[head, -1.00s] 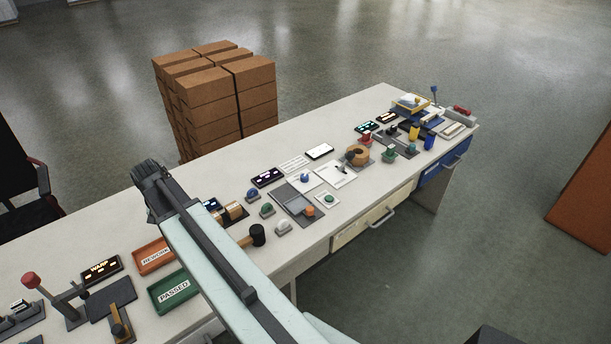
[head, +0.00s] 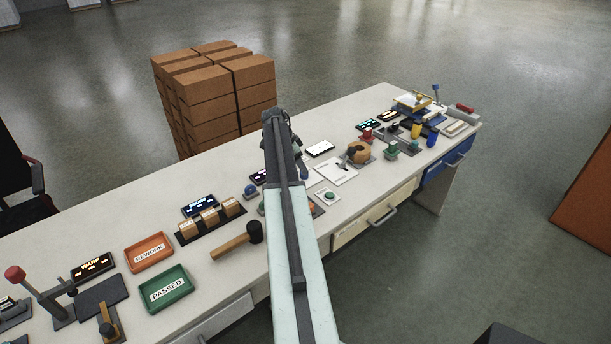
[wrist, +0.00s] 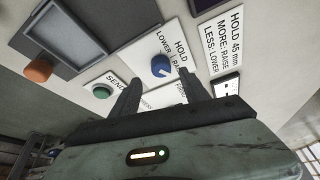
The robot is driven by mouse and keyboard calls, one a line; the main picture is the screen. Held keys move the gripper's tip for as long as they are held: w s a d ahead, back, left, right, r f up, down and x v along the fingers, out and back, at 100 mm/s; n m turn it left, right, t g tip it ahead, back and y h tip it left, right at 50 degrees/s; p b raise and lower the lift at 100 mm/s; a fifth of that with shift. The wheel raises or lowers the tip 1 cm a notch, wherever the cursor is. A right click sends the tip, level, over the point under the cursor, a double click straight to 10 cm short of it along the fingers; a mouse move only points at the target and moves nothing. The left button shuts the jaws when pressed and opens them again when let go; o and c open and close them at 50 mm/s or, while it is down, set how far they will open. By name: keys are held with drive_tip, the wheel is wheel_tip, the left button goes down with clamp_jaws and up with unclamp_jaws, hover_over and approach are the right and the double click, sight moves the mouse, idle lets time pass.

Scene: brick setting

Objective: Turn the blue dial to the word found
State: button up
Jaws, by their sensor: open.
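The blue dial (wrist: 161,66) sits on a white plate in the wrist view. The words HOLD, LOWER and RAISE are printed around it, the last partly covered by a finger. I cannot tell which word the dial points at. My gripper (wrist: 160,78) is open, with its fingers on either side of the dial in the picture, and holds nothing. I cannot tell how far above the dial the tips are. A white sign (wrist: 222,46) beside it reads HOLD 45 mm, MORE: RAISE, LESS: LOWER. In the head view my arm hides the dial.
In the head view, a hammer (head: 238,241), a green tray (head: 168,289) and an orange tray (head: 150,252) share the bench.

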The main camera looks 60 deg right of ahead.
drive_tip(key=b+x, duration=0.2)
drive_tip(key=x, duration=0.2)
drive_tip(key=shift+f+b, duration=0.25)
drive_tip(key=shift+b, duration=0.15)
drive_tip(key=shift+r, duration=0.15)
drive_tip(key=shift+c, duration=0.2)
